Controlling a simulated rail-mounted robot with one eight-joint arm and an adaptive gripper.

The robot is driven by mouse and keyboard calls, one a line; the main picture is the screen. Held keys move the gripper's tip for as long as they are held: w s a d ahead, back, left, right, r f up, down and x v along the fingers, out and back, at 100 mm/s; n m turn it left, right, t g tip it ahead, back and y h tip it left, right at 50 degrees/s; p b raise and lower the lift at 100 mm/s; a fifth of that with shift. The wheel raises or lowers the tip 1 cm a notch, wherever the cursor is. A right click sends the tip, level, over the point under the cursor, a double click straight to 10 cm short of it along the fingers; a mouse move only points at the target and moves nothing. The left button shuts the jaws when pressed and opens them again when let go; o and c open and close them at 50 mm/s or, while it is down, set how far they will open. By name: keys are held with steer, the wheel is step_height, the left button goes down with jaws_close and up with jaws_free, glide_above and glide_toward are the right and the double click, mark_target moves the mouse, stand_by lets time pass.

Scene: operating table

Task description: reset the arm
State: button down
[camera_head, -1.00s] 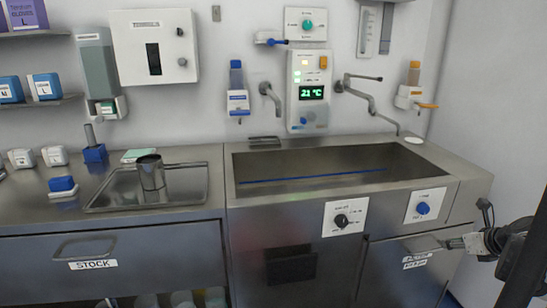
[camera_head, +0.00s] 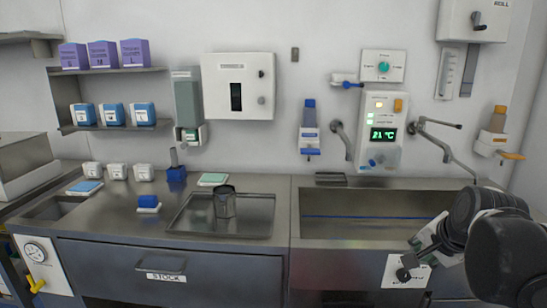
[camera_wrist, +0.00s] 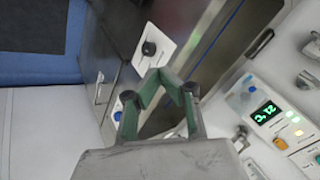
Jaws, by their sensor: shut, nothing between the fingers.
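My arm (camera_head: 490,235) reaches in from the right edge of the head view, in front of the sink's right part. My gripper (camera_head: 415,243) is small there, in front of the sink's front edge, and partly hidden by my own wrist. In the wrist view my gripper (camera_wrist: 160,73) is shut, its green fingers meeting at the tips with nothing between them. A black knob on a white plate (camera_wrist: 152,50) lies beyond the fingertips; I cannot tell the gap.
The sink (camera_head: 375,228) is at the right of the steel counter. A metal cup (camera_head: 224,201) stands in a tray (camera_head: 190,230). A wall panel with a green display (camera_head: 383,134) and swing-out taps (camera_head: 440,130) are behind the sink. A drawer marked STOCK (camera_head: 115,262) is below.

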steer(key=s+a+n+p, duration=0.2)
steer(key=s+a+n, duration=0.9)
steer(key=s+a, duration=0.1)
steer(key=shift+a+r+n+y, duration=0.2)
steer(key=shift+a+n+y, duration=0.1)
steer(key=shift+a+n, duration=0.15)
